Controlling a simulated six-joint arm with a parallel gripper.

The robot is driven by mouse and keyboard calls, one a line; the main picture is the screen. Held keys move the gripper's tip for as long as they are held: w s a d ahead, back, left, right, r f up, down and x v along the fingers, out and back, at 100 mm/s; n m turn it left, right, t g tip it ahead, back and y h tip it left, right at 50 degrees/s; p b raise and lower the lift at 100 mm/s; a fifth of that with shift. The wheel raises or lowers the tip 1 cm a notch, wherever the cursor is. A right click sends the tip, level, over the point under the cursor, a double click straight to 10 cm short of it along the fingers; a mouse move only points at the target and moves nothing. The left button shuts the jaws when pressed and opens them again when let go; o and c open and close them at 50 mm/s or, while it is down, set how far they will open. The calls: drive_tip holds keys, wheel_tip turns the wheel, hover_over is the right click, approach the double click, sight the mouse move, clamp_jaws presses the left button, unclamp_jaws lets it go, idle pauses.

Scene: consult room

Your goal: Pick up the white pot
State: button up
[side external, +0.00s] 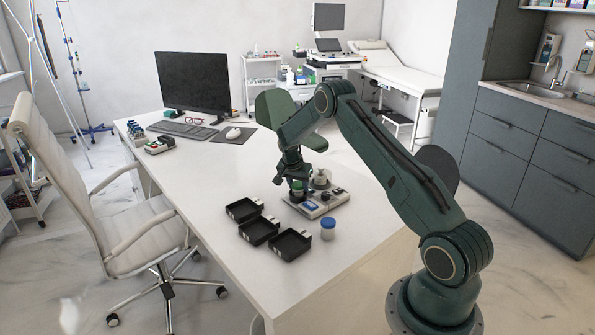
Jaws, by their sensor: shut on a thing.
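My gripper (297,190) points down over the left part of a pale tray (327,206) on the white desk. It is shut on a small pot with a green top (297,184), largely hidden by the fingers; I cannot tell whether the pot is clear of the tray. A white pot (321,179) stands just right of my gripper, at the back of the tray, apart from the fingers as far as I can see. A pot with a blue lid (328,230) stands on the desk in front of the tray.
Several black open bins (260,230) stand on the desk left of and in front of the tray. A monitor (193,81), keyboard (184,130) and mouse (233,133) are at the far end. The desk between them and the bins is clear. A white chair (85,195) stands at left.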

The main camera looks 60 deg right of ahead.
drive_tip(key=shift+r, duration=0.2)
wheel_tip(320, 180, up, 20)
drive_tip(key=shift+f, duration=0.15)
idle(0.6)
drive_tip(key=shift+w, duration=0.1)
idle(0.4)
drive_tip(key=n+t+y, duration=0.3)
drive_tip(key=n+t, duration=0.1)
drive_tip(key=n, duration=1)
hover_over(244, 212)
wheel_tip(244, 212, down, 17)
drive_tip(key=shift+f, duration=2)
drive_tip(key=shift+f, duration=0.15)
